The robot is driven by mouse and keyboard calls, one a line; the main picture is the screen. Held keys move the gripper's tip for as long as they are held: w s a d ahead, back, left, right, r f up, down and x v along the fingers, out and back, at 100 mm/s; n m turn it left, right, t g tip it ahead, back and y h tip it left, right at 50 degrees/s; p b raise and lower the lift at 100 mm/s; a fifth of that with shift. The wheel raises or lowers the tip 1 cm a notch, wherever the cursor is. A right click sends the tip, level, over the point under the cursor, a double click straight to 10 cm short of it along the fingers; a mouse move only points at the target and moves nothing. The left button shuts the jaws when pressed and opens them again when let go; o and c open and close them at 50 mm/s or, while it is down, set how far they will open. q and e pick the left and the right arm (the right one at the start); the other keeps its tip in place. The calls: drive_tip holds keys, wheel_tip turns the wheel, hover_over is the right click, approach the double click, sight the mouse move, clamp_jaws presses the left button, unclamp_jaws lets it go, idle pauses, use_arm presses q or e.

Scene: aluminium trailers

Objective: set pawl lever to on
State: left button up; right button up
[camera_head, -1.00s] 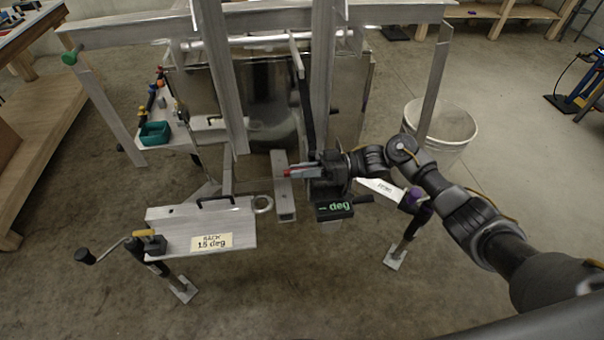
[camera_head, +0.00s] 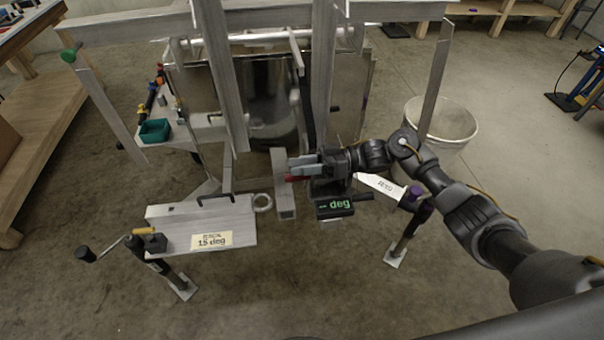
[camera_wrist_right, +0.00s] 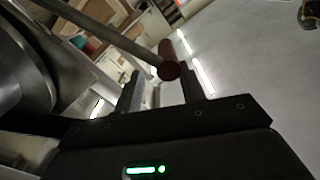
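A lever with a grey rod and a dark red round end (camera_wrist_right: 168,62) crosses the right wrist view from the upper left. I take it to be the pawl lever. In the head view a small red part (camera_head: 294,179) shows just below my right fingertips. My right gripper (camera_head: 303,166) points left beside the grey upright bar at the trailer's front. In the right wrist view the right gripper's fingers (camera_wrist_right: 160,88) are apart. The red end lies across the view close to the right-hand finger; I cannot tell whether it is between them. My left gripper is not in view.
A grey plate labelled 15 deg (camera_head: 170,222), with a crank (camera_head: 112,248), stands front left. A white bucket (camera_head: 455,125) stands right. The near floor is clear.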

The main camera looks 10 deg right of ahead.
drive_tip(key=s+a+r, duration=0.2)
drive_tip(key=s+r, duration=0.9)
drive_tip(key=s, duration=0.3)
drive_tip(key=shift+r, duration=0.35)
